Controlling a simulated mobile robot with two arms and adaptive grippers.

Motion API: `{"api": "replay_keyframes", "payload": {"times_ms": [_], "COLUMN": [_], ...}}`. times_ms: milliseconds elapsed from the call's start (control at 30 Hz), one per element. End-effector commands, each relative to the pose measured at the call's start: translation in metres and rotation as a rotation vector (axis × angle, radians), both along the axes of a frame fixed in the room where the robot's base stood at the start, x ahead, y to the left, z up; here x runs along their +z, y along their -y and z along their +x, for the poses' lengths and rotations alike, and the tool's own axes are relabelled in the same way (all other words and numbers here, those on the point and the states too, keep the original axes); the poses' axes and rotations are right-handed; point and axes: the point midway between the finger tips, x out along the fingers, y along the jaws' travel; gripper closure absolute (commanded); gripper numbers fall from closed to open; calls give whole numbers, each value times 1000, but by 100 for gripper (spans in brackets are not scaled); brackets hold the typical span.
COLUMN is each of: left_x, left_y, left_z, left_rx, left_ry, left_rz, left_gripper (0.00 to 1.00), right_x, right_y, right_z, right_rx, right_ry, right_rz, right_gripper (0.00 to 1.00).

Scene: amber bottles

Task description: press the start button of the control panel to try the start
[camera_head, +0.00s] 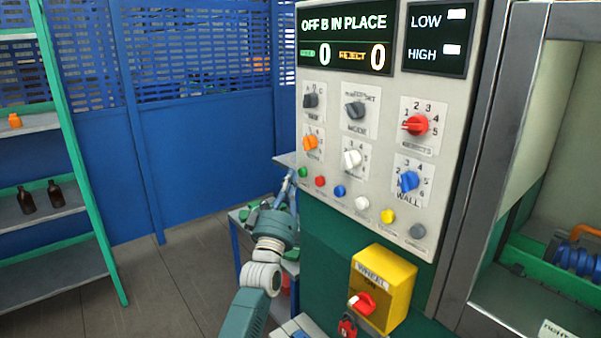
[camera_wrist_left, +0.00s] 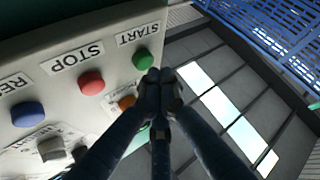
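The control panel (camera_head: 385,145) is a light grey plate with knobs and a row of buttons. Its green START button (camera_head: 302,172) is at the left end of the row. In the left wrist view the START button (camera_wrist_left: 143,59) lies just above and left of my fingertips. My left gripper (camera_head: 287,184) is beside the panel's left edge. In the left wrist view its fingers (camera_wrist_left: 159,82) are together, empty, at the panel's edge. I cannot tell whether they touch the button. The display reads "OFF B IN PLACE", with both counters at 0. My right gripper is out of view.
The red STOP button (camera_wrist_left: 91,83) and blue button (camera_wrist_left: 28,114) sit close to START. A yellow wheel switch box (camera_head: 382,288) juts out below the panel. A green-framed shelf (camera_head: 40,122) with amber bottles (camera_head: 41,199) stands at the left. Open floor lies between.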

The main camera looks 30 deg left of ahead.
Motion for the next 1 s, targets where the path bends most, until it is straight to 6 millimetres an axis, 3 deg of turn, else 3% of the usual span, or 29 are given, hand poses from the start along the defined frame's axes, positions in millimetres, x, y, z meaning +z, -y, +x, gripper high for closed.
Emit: {"api": "replay_keyframes", "payload": {"times_ms": [400,1000], "left_x": [0,1], "left_y": [-3,-21], "left_z": [-5,-49], "left_rx": [1,1], "left_ry": [-1,1], "left_rz": [0,1], "left_gripper": [100,100], "right_x": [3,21], "right_y": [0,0], "right_z": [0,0], "right_rx": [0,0], "right_ry": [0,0], "right_rz": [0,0], "right_gripper": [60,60]}}
